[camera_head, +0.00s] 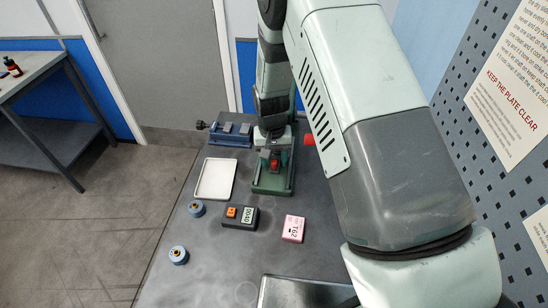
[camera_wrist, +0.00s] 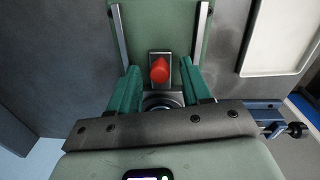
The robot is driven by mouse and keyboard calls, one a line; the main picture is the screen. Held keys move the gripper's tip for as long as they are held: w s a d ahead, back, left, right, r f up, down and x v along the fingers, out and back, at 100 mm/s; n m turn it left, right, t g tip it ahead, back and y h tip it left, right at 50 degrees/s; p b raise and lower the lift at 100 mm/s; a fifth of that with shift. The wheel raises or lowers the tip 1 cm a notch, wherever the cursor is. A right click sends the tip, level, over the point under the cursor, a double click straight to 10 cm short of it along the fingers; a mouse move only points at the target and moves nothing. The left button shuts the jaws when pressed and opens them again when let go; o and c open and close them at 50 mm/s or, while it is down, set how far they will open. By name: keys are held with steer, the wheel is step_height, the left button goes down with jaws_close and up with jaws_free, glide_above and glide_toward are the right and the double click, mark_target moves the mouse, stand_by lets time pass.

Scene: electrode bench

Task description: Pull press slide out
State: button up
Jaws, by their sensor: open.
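The press has a green base (camera_head: 272,186) on the bench, with pale rails along its sides in the wrist view (camera_wrist: 160,22). A red knob (camera_wrist: 160,71) stands on a small metal slide block (camera_wrist: 160,56) between the rails; the knob also shows in the head view (camera_head: 274,165). My gripper (camera_wrist: 160,66) is open, its two green fingers to the left and right of the knob with visible gaps. I cannot tell how low the fingers are relative to the knob. My arm and gripper hide much of the press's far part in the head view.
A white tray (camera_head: 203,190) and a blue vise (camera_head: 231,133) are left of the press. A black box with an orange button (camera_head: 240,217), a pink block (camera_head: 294,229) and two blue round pieces (camera_head: 196,208) (camera_head: 178,255) lie nearer. A perforated wall panel (camera_head: 500,190) borders the right.

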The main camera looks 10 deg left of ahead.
steer(key=shift+c, duration=0.3)
jaws_close()
steer(key=s, duration=1)
steer(key=shift+s, duration=0.3)
steer(key=shift+o, duration=0.3)
jaws_free()
steer(key=shift+w, duration=0.1)
step_height(320, 180, up, 11)
steer(key=shift+a, duration=0.2)
